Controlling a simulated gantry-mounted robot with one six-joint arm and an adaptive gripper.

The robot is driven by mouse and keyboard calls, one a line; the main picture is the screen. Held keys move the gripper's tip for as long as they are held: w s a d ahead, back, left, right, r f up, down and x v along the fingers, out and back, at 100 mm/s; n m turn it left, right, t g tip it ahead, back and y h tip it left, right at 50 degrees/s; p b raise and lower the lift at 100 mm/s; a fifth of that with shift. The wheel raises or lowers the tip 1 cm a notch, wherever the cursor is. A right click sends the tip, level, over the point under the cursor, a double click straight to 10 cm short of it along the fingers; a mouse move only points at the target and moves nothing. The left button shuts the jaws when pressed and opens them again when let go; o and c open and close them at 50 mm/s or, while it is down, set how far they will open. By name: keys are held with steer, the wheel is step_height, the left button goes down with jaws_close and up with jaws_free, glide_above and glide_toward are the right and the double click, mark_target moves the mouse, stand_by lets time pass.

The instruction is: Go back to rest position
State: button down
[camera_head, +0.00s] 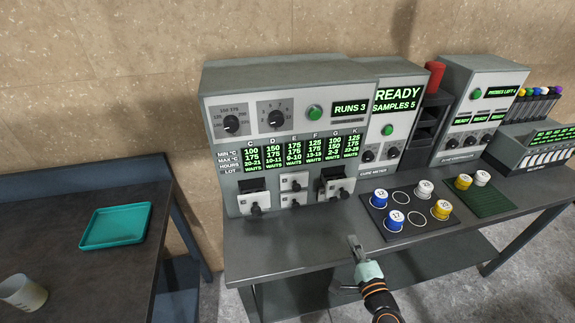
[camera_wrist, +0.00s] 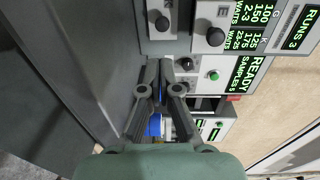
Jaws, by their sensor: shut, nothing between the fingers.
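My gripper (camera_head: 354,241) is over the front part of the bench in the head view, left of the dark sample mat (camera_head: 377,213). In the wrist view my gripper (camera_wrist: 163,66) points along the bench toward the machines. Its fingers are together with nothing held between them. A bit of blue (camera_wrist: 153,124) shows behind the fingers in the wrist view, partly hidden. The press machine (camera_head: 290,122) stands behind the gripper, with its display reading RUNS 3.
Blue-and-white and yellow-and-white jars (camera_head: 397,219) stand on the mat. A green mat (camera_head: 496,197) holds two more jars. The cure meter (camera_head: 392,131) reads READY, SAMPLES 5. A teal tray (camera_head: 116,226) and a cup (camera_head: 22,293) are on the left table. Bare bench lies left of the gripper.

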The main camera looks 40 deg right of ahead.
steer(key=w+a+r+n+y, duration=0.1)
steer(key=a, duration=0.1)
steer(key=w+a+r+n+t+y, duration=0.1)
steer(key=w+a+n, duration=0.1)
steer(key=a, duration=0.1)
steer(key=w+a+r+n+y, duration=0.1)
steer(key=w+a+n, duration=0.1)
steer(key=a, duration=0.1)
steer(key=shift+w+a+r+y, duration=0.15)
steer(key=shift+w+a+y, duration=0.05)
steer(key=shift+w+y, duration=0.1)
steer(key=w+a+r+n+y, duration=0.2)
steer(key=a+n, duration=0.2)
steer(key=a, duration=0.3)
steer(key=w+a+r+n+y, duration=0.2)
steer(key=a+n, duration=0.2)
steer(key=a, duration=0.3)
steer(key=s+a+r+n+g+y, duration=0.1)
steer(key=s+a+r+n+g, duration=0.3)
steer(key=a, duration=0.6)
steer(key=s+a+r+n+t, duration=0.1)
steer(key=s+a+r+n, duration=0.1)
steer(key=a+n, duration=0.65)
step_height(320, 180, up, 33)
steer(key=s+a+m+p, duration=0.1)
steer(key=p, duration=3.1)
steer(key=shift+s+a, duration=0.25)
steer(key=shift+s, duration=0.15)
